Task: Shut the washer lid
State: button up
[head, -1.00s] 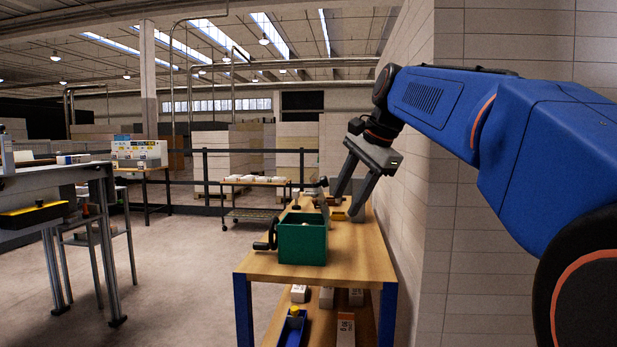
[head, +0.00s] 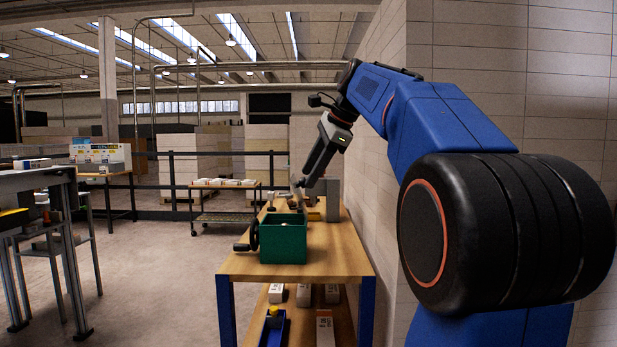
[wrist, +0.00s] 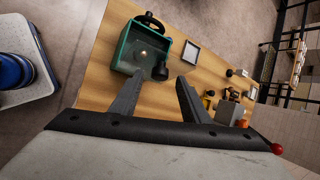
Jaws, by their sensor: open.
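A green open-topped box (head: 283,240) with a black handwheel (head: 252,235) on its left side stands on the wooden bench; I take it to be the washer. In the wrist view the green box (wrist: 124,66) is seen from above, with a small pale round thing inside. A dark rounded knob (wrist: 161,72) is by its near corner. I cannot make out a separate lid. My gripper (head: 304,188) is above the bench, behind and above the box in the head view. In the wrist view my gripper (wrist: 159,78) has its fingers apart, with nothing clearly held.
The wooden bench (head: 335,262) stands along the block wall (head: 375,150). A dark-framed pale plate (wrist: 191,53) and several small items lie farther along it.

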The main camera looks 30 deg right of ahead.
jog(key=shift+x, duration=0.9)
jog(key=shift+c, duration=0.3)
grip_shut()
jog(key=shift+w+a, duration=0.1)
